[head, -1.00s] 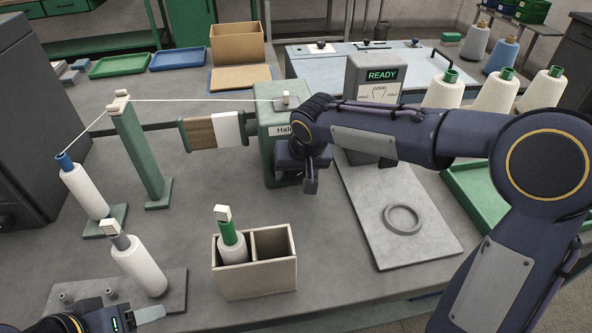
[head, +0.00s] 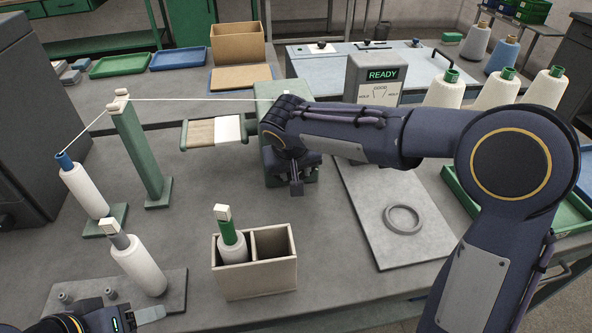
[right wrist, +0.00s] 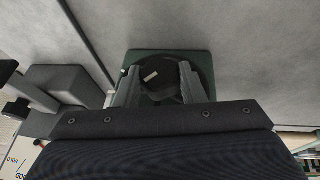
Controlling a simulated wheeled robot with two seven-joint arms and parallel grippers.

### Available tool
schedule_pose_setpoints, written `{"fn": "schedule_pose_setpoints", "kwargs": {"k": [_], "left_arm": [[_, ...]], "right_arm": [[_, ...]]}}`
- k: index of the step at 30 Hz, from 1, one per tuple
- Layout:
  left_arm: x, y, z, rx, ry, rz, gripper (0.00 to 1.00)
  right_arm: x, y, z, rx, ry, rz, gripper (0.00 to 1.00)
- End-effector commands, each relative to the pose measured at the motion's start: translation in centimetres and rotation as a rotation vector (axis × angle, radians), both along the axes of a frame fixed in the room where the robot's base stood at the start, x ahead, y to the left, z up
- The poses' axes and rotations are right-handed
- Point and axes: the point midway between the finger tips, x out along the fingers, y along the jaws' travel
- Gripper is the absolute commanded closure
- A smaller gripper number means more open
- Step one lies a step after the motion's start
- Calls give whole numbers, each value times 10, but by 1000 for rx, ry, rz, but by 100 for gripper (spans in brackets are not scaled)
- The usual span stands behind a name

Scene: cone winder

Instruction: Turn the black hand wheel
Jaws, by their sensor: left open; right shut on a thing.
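The black hand wheel (right wrist: 160,76) shows in the right wrist view as a dark disc with a small pale mark, in front of a green housing. My right gripper (right wrist: 157,86) is shut on it, one finger at each side. In the head view my right gripper (head: 296,180) and wrist cover the wheel and much of the green winder housing (head: 268,172). A flat wood-and-white winding board (head: 213,132) sticks out from the housing's left side. My left gripper (head: 150,314) is open at the bottom left edge, partly out of frame, away from the wheel.
A white thread runs from a yarn cone (head: 84,190) over a green post (head: 140,155) to the winder. A divided box (head: 255,282) stands in front. A grey plate (head: 425,235) with a ring lies right. A gauge box (head: 375,78) reads READY.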

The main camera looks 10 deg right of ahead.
Motion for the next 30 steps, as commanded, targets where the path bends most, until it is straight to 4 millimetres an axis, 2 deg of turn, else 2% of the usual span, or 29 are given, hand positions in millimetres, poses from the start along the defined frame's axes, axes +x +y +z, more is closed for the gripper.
{"fn": "schedule_pose_setpoints", "kwargs": {"k": [18,30], "left_arm": [[0,0,-4,0,0,0,43],[0,0,-6,0,0,0,43]], "right_arm": [[0,9,-3,-566,0,2,86],[0,10,-5,-774,1,1,86]]}}
